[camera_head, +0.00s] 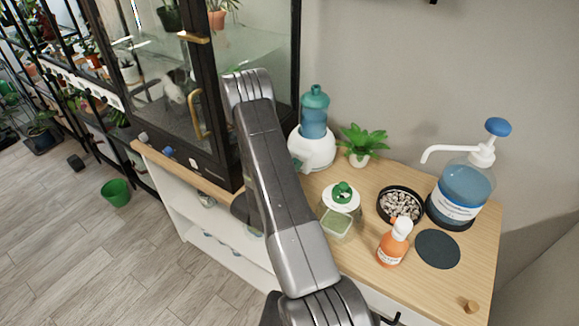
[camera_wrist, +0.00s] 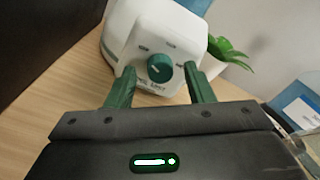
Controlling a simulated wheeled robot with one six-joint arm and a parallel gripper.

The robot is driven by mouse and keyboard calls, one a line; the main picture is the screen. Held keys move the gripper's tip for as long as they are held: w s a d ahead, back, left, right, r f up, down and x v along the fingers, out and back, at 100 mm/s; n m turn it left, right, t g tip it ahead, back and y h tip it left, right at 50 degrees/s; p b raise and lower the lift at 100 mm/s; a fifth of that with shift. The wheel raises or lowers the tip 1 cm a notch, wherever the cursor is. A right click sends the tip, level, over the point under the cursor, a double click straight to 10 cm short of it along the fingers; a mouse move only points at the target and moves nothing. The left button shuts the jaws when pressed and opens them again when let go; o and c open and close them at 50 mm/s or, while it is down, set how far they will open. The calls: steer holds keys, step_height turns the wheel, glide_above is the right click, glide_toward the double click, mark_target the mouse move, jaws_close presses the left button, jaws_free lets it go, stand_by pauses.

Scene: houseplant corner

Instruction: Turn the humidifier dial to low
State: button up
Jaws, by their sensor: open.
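The humidifier (camera_head: 314,150) is white and rounded with a blue-green water tank (camera_head: 314,112) on top. It stands at the back left of the wooden cabinet top, next to the glass case. In the wrist view its front face shows a round dark green dial (camera_wrist: 160,68) with a pale pointer line and small labels around it, too blurred to read. My gripper (camera_wrist: 158,82) is open, with one green finger on each side below the dial. I cannot tell whether the fingers touch the humidifier. In the head view my arm hides the gripper.
A small potted plant (camera_head: 362,145) stands right of the humidifier. The glass case (camera_head: 268,45) is close on the left.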

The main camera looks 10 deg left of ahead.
steer(key=shift+w+d, duration=0.1)
steer(key=shift+w, duration=0.05)
steer(key=c, duration=1)
